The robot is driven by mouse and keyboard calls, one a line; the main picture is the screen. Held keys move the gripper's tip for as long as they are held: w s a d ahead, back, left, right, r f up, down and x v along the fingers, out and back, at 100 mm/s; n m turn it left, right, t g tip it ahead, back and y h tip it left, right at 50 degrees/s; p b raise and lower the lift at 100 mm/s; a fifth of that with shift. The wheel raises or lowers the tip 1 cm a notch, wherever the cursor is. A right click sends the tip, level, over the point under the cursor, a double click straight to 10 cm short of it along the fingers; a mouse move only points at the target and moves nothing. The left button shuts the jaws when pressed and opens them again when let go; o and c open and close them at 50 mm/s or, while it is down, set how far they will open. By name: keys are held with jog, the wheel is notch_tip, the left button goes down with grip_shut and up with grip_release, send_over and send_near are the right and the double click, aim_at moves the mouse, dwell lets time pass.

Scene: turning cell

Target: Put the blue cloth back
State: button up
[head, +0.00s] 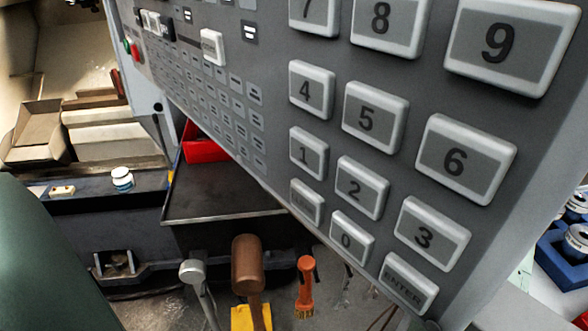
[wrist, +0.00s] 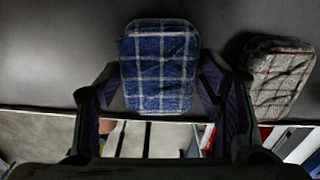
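A folded blue cloth (wrist: 159,68) with a white check pattern lies on a dark grey surface (wrist: 60,50) in the wrist view. My gripper (wrist: 160,82) is open, with one finger at the left side of the cloth and one at the right. The fingertips are close to the cloth's edges; whether they touch it I cannot tell. The head view shows neither the cloth nor my gripper.
A second folded cloth (wrist: 278,77), grey with reddish checks, lies right of the blue one. In the head view, a large keypad panel (head: 270,30) blocks much of the scene. Behind it are a dark tray (head: 215,195), a mallet (head: 247,265) and an orange-handled brush (head: 305,280).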

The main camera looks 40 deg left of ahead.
jog(key=shift+o, duration=1.1)
jog(key=shift+f+b, duration=0.45)
jog(key=shift+b, duration=0.6)
notch_tip(320, 180, up, 11)
jog(key=p, duration=0.1)
jog(key=shift+s+r, duration=0.15)
jog(key=shift+r, duration=0.05)
